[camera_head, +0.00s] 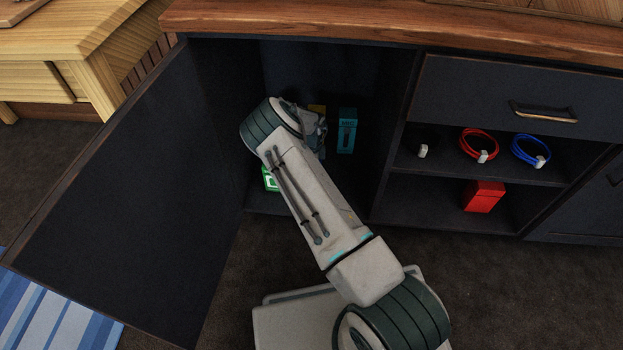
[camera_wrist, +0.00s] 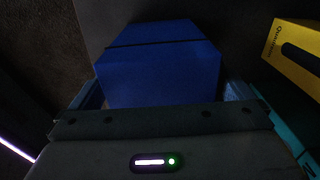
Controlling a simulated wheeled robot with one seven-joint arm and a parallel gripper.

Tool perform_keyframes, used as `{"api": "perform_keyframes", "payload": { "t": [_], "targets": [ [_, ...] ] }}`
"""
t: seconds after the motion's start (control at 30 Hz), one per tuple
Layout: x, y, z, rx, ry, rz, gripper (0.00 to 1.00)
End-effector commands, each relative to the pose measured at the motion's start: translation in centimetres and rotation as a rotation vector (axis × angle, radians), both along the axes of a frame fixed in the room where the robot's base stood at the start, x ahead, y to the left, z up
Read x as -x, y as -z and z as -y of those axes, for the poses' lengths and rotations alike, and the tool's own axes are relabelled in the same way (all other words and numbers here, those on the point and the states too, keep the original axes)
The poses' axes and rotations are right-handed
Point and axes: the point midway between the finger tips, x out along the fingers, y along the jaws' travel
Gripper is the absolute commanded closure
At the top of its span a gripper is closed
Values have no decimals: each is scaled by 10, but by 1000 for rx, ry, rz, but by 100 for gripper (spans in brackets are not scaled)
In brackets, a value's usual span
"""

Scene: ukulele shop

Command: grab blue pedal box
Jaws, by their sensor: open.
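The blue pedal box (camera_wrist: 160,62) is directly ahead in the wrist view, with a dark line across its top. It sits between the two fingers of my gripper (camera_wrist: 165,93), one finger at each side of its near end. The fingers are open, and I cannot tell whether they touch the box. In the head view my gripper (camera_head: 314,128) is inside the open cabinet, partly hidden by my arm. The blue box is hidden there behind my arm and wrist.
A yellow box (camera_wrist: 295,55) and a teal box (camera_head: 347,130) stand to the right. A green box (camera_head: 270,180) is at the cabinet's left. The cabinet door (camera_head: 120,190) is open at left. Right shelves hold cables and a red box (camera_head: 484,196).

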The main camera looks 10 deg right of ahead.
Motion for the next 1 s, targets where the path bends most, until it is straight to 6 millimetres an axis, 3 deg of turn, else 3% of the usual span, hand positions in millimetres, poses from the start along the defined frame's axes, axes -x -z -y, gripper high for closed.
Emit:
{"api": "perform_keyframes", "payload": {
  "t": [0.2, 0.4, 0.77, 1.0],
  "targets": [
    [0, 1, 0, 0, 0, 1, 0],
    [0, 1, 0, 0, 0, 1, 50],
    [-1, -6, 0, 0, 1, 2, 50],
    [-1, -34, 2, -1, 5, 3, 50]
  ]
}}
